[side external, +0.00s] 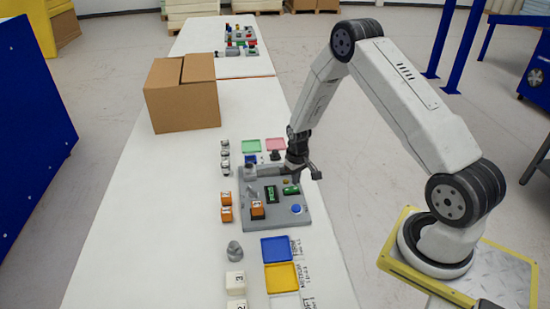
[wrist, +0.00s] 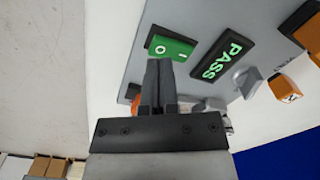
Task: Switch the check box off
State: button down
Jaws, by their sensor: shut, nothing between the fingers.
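The check box (side external: 280,218) is a grey panel on the white table. It bears a green rocker switch marked O and I (wrist: 170,48) and a black display lit with green PASS (wrist: 222,60). In the side external view the switch (side external: 291,190) lies right of the display (side external: 271,195). My gripper (wrist: 158,65) is shut and empty. In the wrist view its fingertips overlap the lower edge of the switch near the O end; I cannot tell whether they touch it. In the side external view my gripper (side external: 293,178) is just above the panel, beside the switch.
An orange cube (side external: 258,211) and a blue button (side external: 296,209) are on the panel. More orange cubes (side external: 226,206) stand left of it. Blue (side external: 277,249) and yellow (side external: 282,277) trays lie in front. A cardboard box (side external: 182,100) stands behind.

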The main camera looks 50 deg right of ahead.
aim_at(294, 189)
jog(key=shift+f, duration=1.1)
dwell(1.1)
jog(key=shift+r, duration=3.5)
jog(key=shift+a+r, duration=0.35)
jog(key=shift+r, duration=0.05)
jog(key=s+a+r+n+t, duration=0.2)
jog(key=s+a+r+n, duration=0.1)
jog(key=s+a+r, duration=1)
jog(key=shift+s+a+r+t, duration=0.25)
jog(key=shift+a+r, duration=0.55)
jog(key=shift+a, duration=1.45)
